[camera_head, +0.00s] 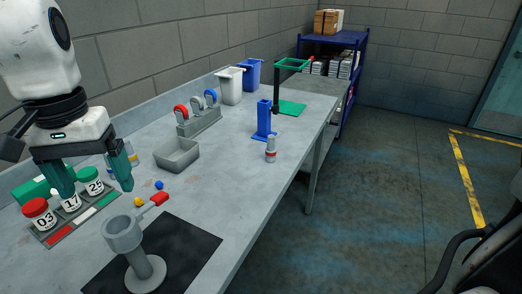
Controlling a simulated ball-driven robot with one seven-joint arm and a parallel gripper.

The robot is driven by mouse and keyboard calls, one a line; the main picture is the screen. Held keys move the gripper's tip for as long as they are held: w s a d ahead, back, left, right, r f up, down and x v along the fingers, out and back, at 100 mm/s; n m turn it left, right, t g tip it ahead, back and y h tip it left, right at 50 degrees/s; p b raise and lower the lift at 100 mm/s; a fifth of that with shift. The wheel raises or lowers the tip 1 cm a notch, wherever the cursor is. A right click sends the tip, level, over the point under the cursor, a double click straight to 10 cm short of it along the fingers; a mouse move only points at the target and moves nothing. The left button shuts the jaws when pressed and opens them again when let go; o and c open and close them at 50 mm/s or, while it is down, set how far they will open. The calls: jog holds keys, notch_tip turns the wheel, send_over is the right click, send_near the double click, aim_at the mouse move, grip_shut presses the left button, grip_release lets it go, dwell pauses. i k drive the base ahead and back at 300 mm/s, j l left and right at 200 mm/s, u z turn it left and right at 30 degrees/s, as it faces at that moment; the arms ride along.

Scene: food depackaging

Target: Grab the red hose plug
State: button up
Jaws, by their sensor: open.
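A small blue piece (159,185) and a small yellow piece (138,202) lie close by on the table. My gripper (98,190), with two green fingers, is open and points down, left of these pieces. It is above or in front of the jars; the exact height is unclear. Nothing shows held between the fingers.
Lidded jars, one red (40,213) and one green (90,182), stand in a rack at left. The stand rests on a black mat (190,255). A grey tray (177,155), a ring rack (200,124) and a blue holder (264,122) are farther back.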

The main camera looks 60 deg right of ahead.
aim_at(270, 151)
jog(key=l+z, duration=0.2)
jog(key=l, duration=0.25)
jog(key=i+l+z, duration=0.2)
jog(key=l, duration=0.25)
jog(key=i+l+z, duration=0.2)
jog(key=l, duration=0.25)
jog(key=k, duration=0.1)
